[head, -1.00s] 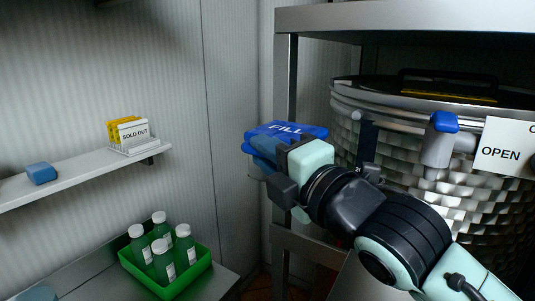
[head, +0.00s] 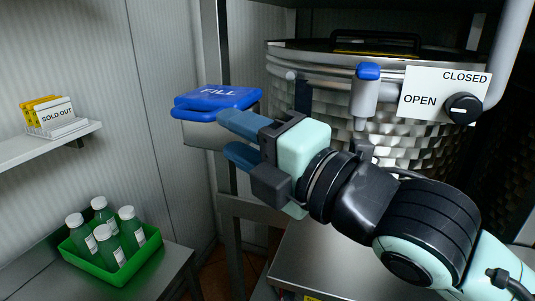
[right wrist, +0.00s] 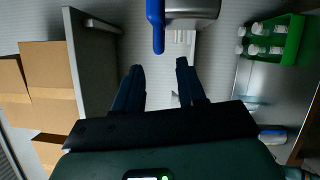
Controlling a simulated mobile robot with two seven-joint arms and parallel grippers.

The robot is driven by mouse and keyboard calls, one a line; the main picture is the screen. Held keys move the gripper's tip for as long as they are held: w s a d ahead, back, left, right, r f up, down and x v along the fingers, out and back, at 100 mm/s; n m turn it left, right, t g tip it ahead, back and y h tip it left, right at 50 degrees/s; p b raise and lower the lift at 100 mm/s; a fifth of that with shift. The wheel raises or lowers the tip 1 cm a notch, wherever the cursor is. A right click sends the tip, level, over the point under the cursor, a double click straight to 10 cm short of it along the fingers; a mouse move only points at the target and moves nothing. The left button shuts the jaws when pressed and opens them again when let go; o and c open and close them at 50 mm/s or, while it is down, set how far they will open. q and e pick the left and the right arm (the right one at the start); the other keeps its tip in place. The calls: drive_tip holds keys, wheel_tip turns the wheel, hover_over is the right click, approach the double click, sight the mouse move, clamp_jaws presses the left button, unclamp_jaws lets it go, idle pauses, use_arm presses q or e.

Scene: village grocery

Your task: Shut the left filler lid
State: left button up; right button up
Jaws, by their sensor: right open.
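The blue lid marked FILL (head: 217,96) lies nearly flat over a blue rim on a grey filler body (head: 205,135), left of the metal drum. I cannot tell whether it is fully seated. My right gripper (head: 228,135) is open and empty, just right of and in front of the filler. Its upper finger overlaps the lid's right corner in the head view; contact is unclear. In the right wrist view, the blue lid (right wrist: 155,25) shows edge-on beside the grey body (right wrist: 194,8), beyond the open fingers (right wrist: 160,68). My left gripper is not in view.
The metal drum (head: 300,100) has a blue-topped fitting (head: 368,72) and an OPEN/CLOSED sign (head: 420,84) with a black knob (head: 463,108). A grey post (head: 215,60) stands behind the filler. A green crate (head: 78,262) holds several bottles at lower left. Cartons (right wrist: 50,85) show in the right wrist view.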

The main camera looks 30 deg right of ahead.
drive_tip(key=v, duration=0.5)
drive_tip(key=shift+f, duration=0.1)
idle(0.4)
